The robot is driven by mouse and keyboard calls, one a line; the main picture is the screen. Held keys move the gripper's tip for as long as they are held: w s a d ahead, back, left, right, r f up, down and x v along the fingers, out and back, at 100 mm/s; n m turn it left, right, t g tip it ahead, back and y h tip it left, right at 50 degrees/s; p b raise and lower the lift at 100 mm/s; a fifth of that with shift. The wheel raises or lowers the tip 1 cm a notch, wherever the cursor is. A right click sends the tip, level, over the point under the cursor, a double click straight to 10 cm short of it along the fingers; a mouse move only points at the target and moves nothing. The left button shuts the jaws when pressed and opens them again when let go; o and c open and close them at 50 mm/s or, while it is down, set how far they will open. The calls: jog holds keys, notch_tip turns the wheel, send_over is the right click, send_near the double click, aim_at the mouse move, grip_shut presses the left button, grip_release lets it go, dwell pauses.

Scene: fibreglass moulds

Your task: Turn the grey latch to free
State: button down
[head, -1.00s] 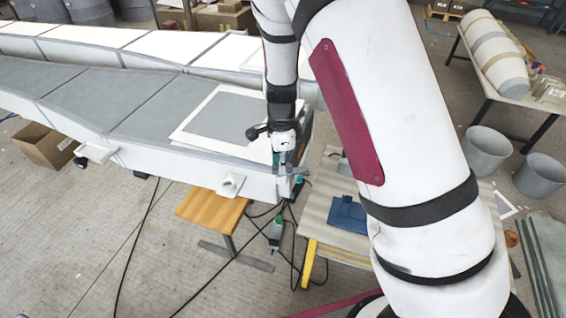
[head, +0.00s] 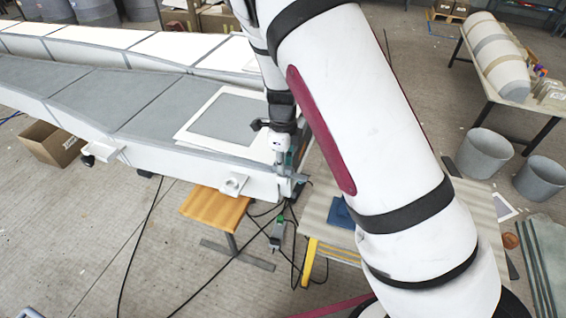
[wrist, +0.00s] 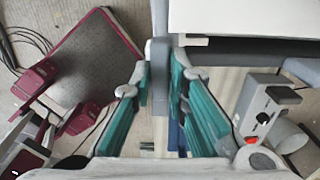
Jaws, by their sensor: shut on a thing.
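The grey latch (wrist: 158,78) shows in the wrist view as an upright grey bar between my fingers. In the head view the latch (head: 299,178) is a small grey piece at the near right end of the long mould (head: 150,155). My gripper (wrist: 161,70) is shut on the latch, with teal-padded fingers on both sides of it. In the head view my gripper (head: 285,165) points down at the mould's end corner, and its fingers are partly hidden. The latch's pivot cannot be made out.
An orange-brown stool (head: 214,207) stands below the mould, with black cables (head: 140,250) on the floor beside it. A bench (head: 325,225) with a blue item (head: 341,213) is partly behind my arm. Two grey bins (head: 485,153) stand at right.

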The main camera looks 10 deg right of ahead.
dwell(0.3)
jog(key=c, duration=1.6)
grip_release()
jog(key=shift+o, duration=0.2)
notch_tip(320, 180, up, 12)
